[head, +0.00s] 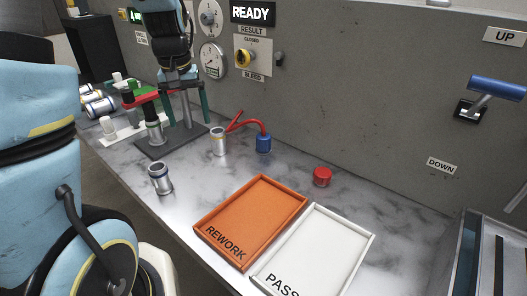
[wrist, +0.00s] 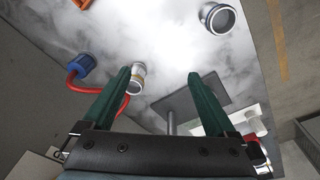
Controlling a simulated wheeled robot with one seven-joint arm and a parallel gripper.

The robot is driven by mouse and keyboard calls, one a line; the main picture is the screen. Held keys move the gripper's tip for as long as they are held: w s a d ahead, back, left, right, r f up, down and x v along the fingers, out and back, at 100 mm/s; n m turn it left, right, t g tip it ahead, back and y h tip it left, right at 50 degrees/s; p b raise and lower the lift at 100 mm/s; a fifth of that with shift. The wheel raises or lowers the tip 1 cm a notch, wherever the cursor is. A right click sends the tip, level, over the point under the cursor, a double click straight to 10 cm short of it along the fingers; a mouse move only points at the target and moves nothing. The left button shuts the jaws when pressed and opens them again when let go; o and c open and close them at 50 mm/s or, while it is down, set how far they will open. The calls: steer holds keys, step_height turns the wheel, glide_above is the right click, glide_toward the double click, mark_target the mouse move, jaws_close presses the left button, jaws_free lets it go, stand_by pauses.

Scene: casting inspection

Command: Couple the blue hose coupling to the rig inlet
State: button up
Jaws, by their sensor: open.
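The blue hose coupling (head: 263,143) stands on the marble bench, with a red hose (head: 250,122) arching from its top toward the left. In the wrist view the coupling (wrist: 82,66) is left of my fingers, with its hose (wrist: 72,82) running behind the left finger. My gripper (head: 187,112) is open and empty above the dark base plate (head: 165,143); its green fingers (wrist: 159,75) point toward the bench. The coupling is outside the jaws, to their right in the head view. I cannot clearly identify the rig inlet.
A silver casting (head: 218,141) stands left of the coupling, another (head: 160,178) nearer. Several more parts lie at far left. The orange REWORK tray (head: 283,222), white PASS tray (head: 357,252) and red cap (head: 321,176) lie right.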

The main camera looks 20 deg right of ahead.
steer(key=w+d+f+m+b, duration=0.1)
steer(key=w+d+f+b, duration=0.1)
steer(key=d, duration=0.8)
steer(key=m+b, duration=0.2)
glide_toward(264, 136)
steer(key=shift+s+a+f, duration=0.1)
steer(key=shift+s+a, duration=0.1)
steer(key=shift+s, duration=0.05)
steer(key=f, duration=0.4)
steer(key=shift+w+d+f+p, duration=0.15)
steer(key=shift+w+f+p, duration=0.15)
steer(key=shift+f+p, duration=0.1)
steer(key=f, duration=0.1)
steer(key=f+p, duration=0.1)
steer(key=w+f, duration=0.1)
steer(key=shift+d+f, duration=0.25)
steer(key=shift+f, duration=0.15)
steer(key=shift+w+f+p, duration=0.1)
steer(key=shift+f+p, duration=0.2)
steer(key=shift+f, duration=0.35)
steer(key=shift+c, duration=0.4)
jaws_close()
